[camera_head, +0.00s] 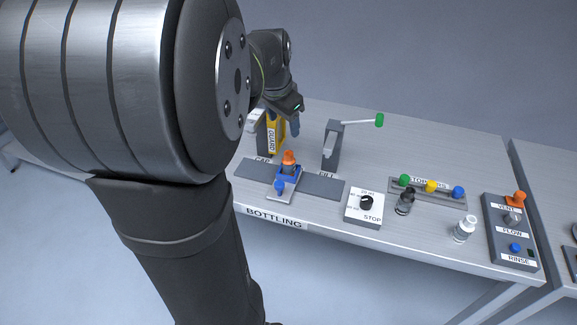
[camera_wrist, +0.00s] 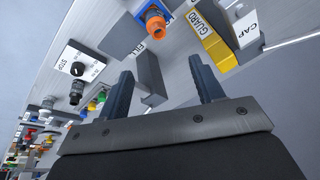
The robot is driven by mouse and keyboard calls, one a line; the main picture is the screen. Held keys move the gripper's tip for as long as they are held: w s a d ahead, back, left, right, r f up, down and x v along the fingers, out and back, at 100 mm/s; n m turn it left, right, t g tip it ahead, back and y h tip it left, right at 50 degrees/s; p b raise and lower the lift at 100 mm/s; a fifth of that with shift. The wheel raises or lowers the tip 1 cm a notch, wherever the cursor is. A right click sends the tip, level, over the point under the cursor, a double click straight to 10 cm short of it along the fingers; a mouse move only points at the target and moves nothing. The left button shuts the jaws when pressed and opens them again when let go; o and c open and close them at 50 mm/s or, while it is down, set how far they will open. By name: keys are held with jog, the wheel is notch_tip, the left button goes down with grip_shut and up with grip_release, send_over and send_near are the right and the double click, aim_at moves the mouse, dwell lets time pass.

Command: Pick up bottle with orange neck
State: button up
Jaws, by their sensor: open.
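The bottle with the orange neck (camera_head: 289,158) stands in a blue holder (camera_head: 290,177) on the grey plate between the CAP and FILL labels. Its body is mostly hidden by the holder. In the wrist view the orange neck (camera_wrist: 156,25) shows at the top, beyond the fingertips and a little left of the gap's middle. My gripper (camera_wrist: 161,64) is open, with nothing between its two dark fingers. In the head view my gripper (camera_head: 295,124) is above and behind the bottle, near the yellow guard, apart from the bottle.
The yellow guard (camera_head: 274,136) and a grey post with a green-knobbed lever (camera_head: 332,145) stand behind the bottle. To the right are a dial box (camera_head: 364,208), a dark bottle (camera_head: 404,202), a stopper rack (camera_head: 428,191), a white bottle (camera_head: 464,229) and a control panel (camera_head: 497,235).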

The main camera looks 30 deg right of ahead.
jog(key=s+a+n+t, duration=0.1)
jog(key=n, duration=0.4)
send_near(289, 157)
jog(key=shift+h, duration=0.4)
jog(key=x, duration=0.3)
jog(key=w+x, duration=0.1)
jog(key=x, duration=0.3)
jog(key=shift+w, duration=0.25)
jog(key=shift+x, duration=2.75)
jog(key=shift+s+a+f, duration=0.1)
jog(key=shift+s+a, duration=0.05)
jog(key=shift+s, duration=0.05)
jog(key=shift+c, duration=0.4)
jog(key=c, duration=1.1)
